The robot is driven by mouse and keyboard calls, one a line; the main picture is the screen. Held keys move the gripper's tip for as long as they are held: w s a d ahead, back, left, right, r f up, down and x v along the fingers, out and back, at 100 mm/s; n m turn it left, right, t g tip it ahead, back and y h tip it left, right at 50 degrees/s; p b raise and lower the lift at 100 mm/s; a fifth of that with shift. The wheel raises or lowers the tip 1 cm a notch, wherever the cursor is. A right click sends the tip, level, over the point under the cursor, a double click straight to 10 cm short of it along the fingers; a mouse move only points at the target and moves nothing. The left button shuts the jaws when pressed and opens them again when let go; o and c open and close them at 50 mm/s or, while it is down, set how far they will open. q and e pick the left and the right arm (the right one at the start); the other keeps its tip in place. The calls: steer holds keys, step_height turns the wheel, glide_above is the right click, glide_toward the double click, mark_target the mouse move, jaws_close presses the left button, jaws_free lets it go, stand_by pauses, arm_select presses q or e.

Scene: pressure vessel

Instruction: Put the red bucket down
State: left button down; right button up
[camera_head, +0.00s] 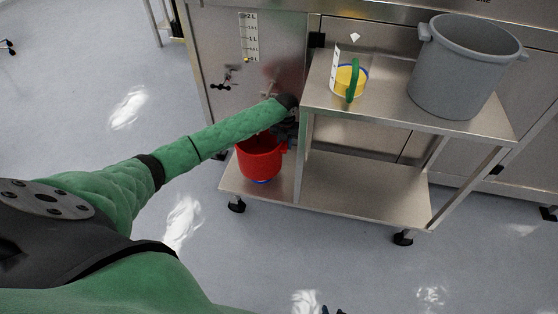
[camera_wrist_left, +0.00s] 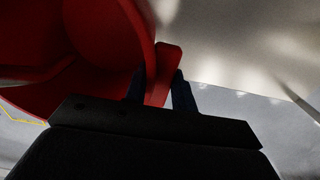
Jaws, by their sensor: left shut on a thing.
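The red bucket (camera_head: 260,158) is at the left end of the cart's lower shelf (camera_head: 350,192), in the head view. A bit of blue shows just under its base; I cannot tell whether it rests on the shelf or hangs just above it. My left gripper (camera_head: 287,130) is at the bucket's right upper side, partly hidden by my green arm. In the left wrist view the two dark fingers (camera_wrist_left: 158,92) are shut on the red handle of the bucket (camera_wrist_left: 100,40). My right gripper is in neither view.
A steel cabinet with a level scale (camera_head: 249,38) stands behind. The lower shelf is clear to the right of the bucket.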

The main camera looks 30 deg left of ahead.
arm_select(q)
step_height(320, 180, down, 7)
stand_by(0.5)
steer(key=shift+f, duration=0.15)
steer(key=c, duration=1.1)
jaws_free()
steer(key=shift+f, duration=0.1)
steer(key=shift+c, duration=0.2)
step_height(320, 180, up, 12)
steer(key=shift+r, duration=0.1)
